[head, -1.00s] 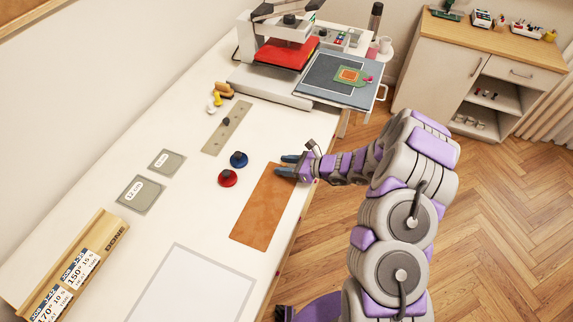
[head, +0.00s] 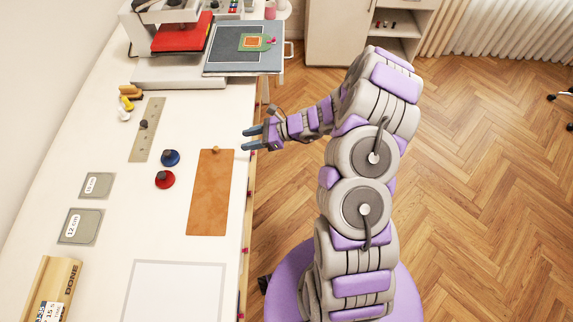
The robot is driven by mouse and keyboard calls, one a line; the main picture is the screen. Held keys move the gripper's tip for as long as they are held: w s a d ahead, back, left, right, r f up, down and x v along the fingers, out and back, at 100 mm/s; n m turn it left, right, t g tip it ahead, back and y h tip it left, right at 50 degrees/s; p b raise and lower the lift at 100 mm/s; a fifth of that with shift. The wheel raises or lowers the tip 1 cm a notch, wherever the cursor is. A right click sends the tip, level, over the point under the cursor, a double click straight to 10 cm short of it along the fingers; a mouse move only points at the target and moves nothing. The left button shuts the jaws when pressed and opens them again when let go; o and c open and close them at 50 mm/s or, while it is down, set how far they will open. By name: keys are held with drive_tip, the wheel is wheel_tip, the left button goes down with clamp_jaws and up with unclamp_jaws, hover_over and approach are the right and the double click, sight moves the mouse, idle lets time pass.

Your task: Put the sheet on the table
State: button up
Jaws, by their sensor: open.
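A small green sheet (head: 248,42) with an orange square pattern lies on the dark grey pad (head: 222,61) of the heat press at the top. A small pink piece is at its right corner. A brown-orange rectangular panel (head: 209,200) lies flat on the white table (head: 110,140), with a small brown knob (head: 215,149) at its far edge. My gripper (head: 249,139) is at the table's right edge, right of the panel's far end. Its two blue-grey fingers point left, are open and hold nothing.
The press has a red plate (head: 181,37). A blue knob (head: 170,157), a red knob (head: 165,179), a ruler (head: 147,128) and grey template plates (head: 81,226) lie on the table. A white framed rectangle (head: 174,290) is nearer.

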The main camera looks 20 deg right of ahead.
drive_tip(key=s+a+r+n+g+h, duration=0.1)
drive_tip(key=s+a+r+n+g, duration=0.25)
drive_tip(key=s+r+n, duration=0.4)
drive_tip(key=s+a+r+n+g+h, duration=0.1)
drive_tip(key=s+a+r+n+g, duration=0.3)
drive_tip(key=s+r, duration=0.5)
drive_tip(key=s+d+r+n+h, duration=0.3)
drive_tip(key=s+d+n+h, duration=0.2)
drive_tip(key=s, duration=0.5)
drive_tip(key=s+d+r+n+t+h, duration=0.1)
drive_tip(key=s+d+r+n+h, duration=0.3)
drive_tip(key=s+d, duration=0.4)
drive_tip(key=shift+s+d+n+h, duration=0.35)
drive_tip(key=shift+s+n+h, duration=0.45)
drive_tip(key=shift+s, duration=0.25)
drive_tip(key=shift+f+b, duration=0.35)
drive_tip(key=shift+b, duration=0.1)
